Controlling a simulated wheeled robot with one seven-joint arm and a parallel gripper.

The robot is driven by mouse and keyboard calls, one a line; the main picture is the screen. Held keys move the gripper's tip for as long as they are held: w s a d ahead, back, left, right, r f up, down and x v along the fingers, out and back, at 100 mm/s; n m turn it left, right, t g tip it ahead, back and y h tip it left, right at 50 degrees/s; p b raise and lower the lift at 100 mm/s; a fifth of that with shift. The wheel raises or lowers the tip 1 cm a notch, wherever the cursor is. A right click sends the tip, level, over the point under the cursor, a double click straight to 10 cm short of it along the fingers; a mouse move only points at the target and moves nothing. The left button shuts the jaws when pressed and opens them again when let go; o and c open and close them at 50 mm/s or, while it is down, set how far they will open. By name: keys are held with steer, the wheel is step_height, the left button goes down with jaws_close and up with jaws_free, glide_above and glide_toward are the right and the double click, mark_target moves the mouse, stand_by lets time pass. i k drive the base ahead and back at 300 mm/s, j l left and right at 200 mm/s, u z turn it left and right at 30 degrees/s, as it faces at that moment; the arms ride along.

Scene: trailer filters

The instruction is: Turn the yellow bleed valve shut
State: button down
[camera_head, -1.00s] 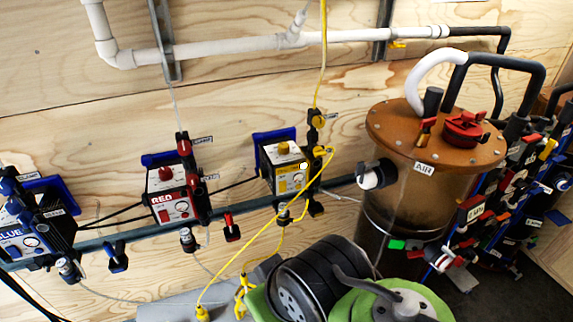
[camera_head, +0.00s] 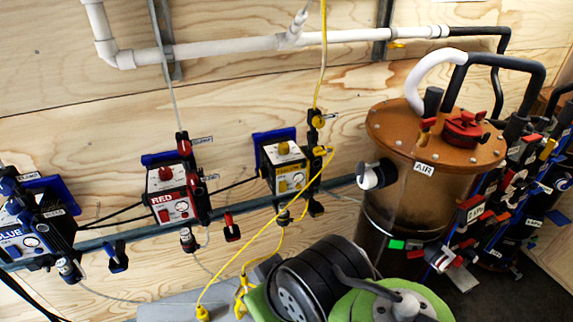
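A yellow valve knob (camera_head: 318,121) sits on the upper fitting, next to a small label too small to read. A second yellow piece (camera_head: 320,151) is below it, where a yellow hose joins. I cannot tell which of these is the bleed valve, nor how far it is turned. My gripper is not in view.
A red unit (camera_head: 171,195) and a blue unit (camera_head: 32,235) are on the wall to the left. A brown-lidded tank labelled AIR (camera_head: 400,210) stands right. A yellow hose (camera_head: 262,243) hangs in front. Green and black ribbed parts fill the bottom centre.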

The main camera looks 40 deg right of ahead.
mark_target(318, 152)
steer(key=z, duration=1.25)
steer(key=j+u, duration=0.3)
steer(key=i+j+u, duration=0.1)
steer(key=j+u, duration=0.25)
